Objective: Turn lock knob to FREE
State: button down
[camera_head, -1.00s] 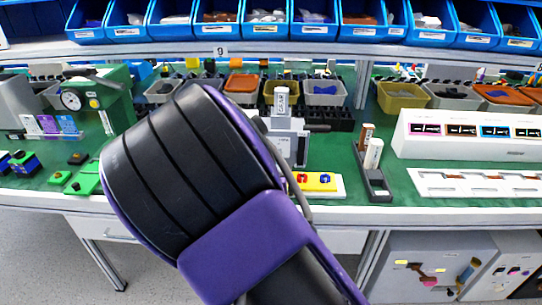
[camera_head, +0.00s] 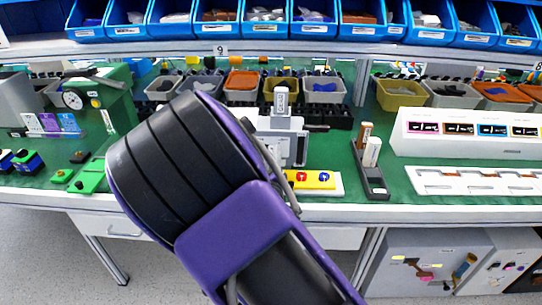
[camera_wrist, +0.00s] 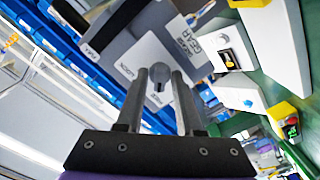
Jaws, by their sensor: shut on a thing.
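In the wrist view, a small grey lock knob (camera_wrist: 160,75) stands on a light grey plate with black lettering around it. The lettering is tilted and too small to read surely. My gripper (camera_wrist: 160,82) has its two grey fingers on either side of the knob, shut on it at the fingertips. In the head view, the grey machine (camera_head: 288,136) with a small label sign on top stands at mid-bench, partly hidden by my arm. My gripper and the knob are hidden there behind my black and purple arm.
Right of the machine are a yellow button strip (camera_head: 312,180) and a black stand (camera_head: 371,177). A green device with a dial (camera_head: 95,98) stands left. Blue bins (camera_head: 266,20) line the shelf.

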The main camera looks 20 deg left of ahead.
dwell(0.4)
jog(key=c, duration=0.8)
grip_release()
jog(key=shift+c, duration=0.2)
jog(key=p+v, duration=0.4)
jog(key=v, duration=1.3)
jog(key=shift+s+p, duration=0.25)
jog(key=shift+p, duration=0.05)
